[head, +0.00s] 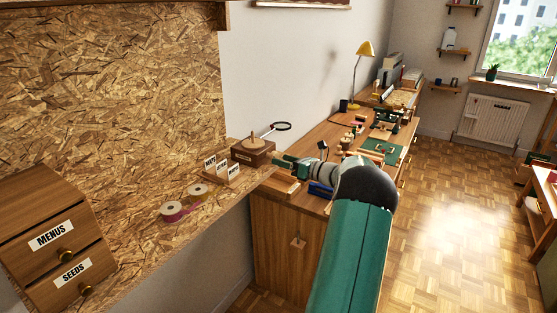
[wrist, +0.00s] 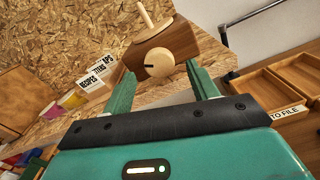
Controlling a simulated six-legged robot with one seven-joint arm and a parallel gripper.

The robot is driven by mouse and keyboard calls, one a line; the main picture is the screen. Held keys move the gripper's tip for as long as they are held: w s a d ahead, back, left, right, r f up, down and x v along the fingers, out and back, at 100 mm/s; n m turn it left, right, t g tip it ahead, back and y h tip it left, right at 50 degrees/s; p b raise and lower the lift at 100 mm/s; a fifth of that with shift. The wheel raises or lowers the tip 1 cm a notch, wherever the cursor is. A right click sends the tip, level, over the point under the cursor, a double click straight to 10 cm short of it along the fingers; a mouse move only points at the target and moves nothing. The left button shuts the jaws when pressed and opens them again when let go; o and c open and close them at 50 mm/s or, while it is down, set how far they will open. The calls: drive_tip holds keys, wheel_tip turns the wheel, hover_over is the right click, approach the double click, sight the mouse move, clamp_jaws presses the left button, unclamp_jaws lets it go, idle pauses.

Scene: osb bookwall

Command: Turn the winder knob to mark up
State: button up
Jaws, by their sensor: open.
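The winder (head: 253,153) is a brown wooden box with a pale disc and peg on top, at the shelf's right end in the head view. In the wrist view its box (wrist: 186,38) appears tilted. The round pale wooden winder knob (wrist: 159,62) is on its near face, with a short dark mark at its left side in that picture, not at the top. My green gripper (head: 279,161) is open in front of the winder. In the wrist view the gripper (wrist: 160,72) has its fingers on either side of the knob, with visible gaps; contact is not evident.
Card labels (head: 222,171) in a holder and tape rolls (head: 172,210) stand left of the winder. A magnifier-like ring (head: 281,126) projects behind it. A wooden tray (wrist: 265,92) lies to the right. The cluttered desk (head: 340,128) extends rightward; open floor (head: 440,215) lies beyond.

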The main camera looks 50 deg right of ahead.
sight(272, 156)
drive_tip(key=shift+w+a, duration=0.15)
drive_tip(key=shift+w, duration=1.25)
drive_tip(key=c, duration=1)
drive_tip(key=shift+n, duration=0.4)
drive_tip(key=n, duration=0.8)
drive_tip(key=shift+n, duration=0.4)
